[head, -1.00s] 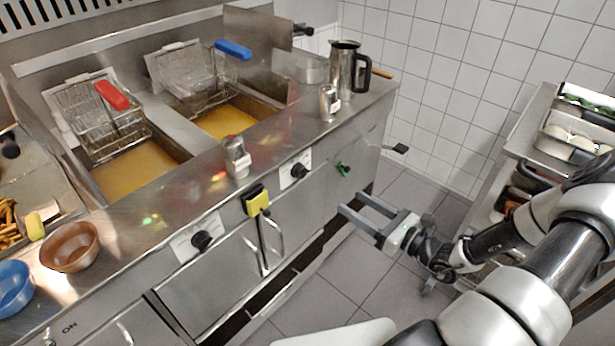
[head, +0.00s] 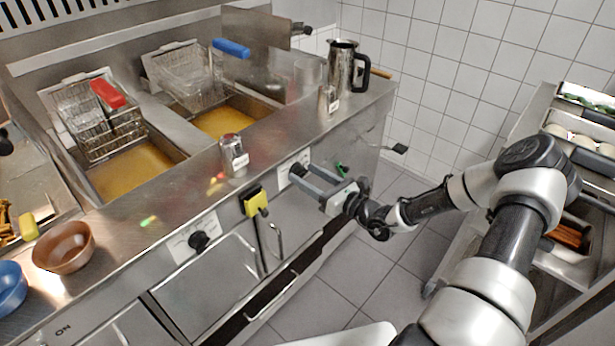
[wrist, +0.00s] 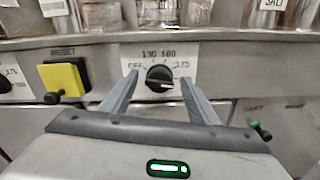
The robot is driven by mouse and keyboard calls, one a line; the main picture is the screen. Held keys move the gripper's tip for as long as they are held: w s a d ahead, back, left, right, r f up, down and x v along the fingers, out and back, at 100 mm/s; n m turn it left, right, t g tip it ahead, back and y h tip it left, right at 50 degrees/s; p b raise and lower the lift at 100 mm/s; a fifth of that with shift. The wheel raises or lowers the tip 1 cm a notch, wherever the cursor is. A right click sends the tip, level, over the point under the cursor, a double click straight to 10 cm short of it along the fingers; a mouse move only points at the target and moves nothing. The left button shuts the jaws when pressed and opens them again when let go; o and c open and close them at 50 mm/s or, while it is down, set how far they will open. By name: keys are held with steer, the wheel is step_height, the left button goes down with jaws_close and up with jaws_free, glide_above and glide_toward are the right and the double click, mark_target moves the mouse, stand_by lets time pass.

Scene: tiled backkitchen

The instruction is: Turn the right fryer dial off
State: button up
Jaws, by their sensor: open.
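The right fryer dial (wrist: 159,77) is a black knob on a white scale plate on the fryer's front panel. In the wrist view its pointer mark is turned to the right, away from the OFF label at the left. In the head view the right dial (head: 298,170) is partly covered by my fingers. My gripper (head: 305,177) is open and empty. Its fingers (wrist: 158,88) point at the panel, one on each side of the dial. I cannot tell whether they touch it. The left fryer dial (head: 199,241) is a similar black knob further left.
A yellow block (head: 255,202) with a black knob sits left of the right dial. A green-tipped knob (wrist: 261,131) is at its right. Shakers and a metal jug (head: 344,72) stand on the counter above. Tiled floor lies open in front of the fryer.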

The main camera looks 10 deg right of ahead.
steer(key=shift+w, duration=0.1)
steer(key=c, duration=1)
steer(key=shift+c, duration=0.2)
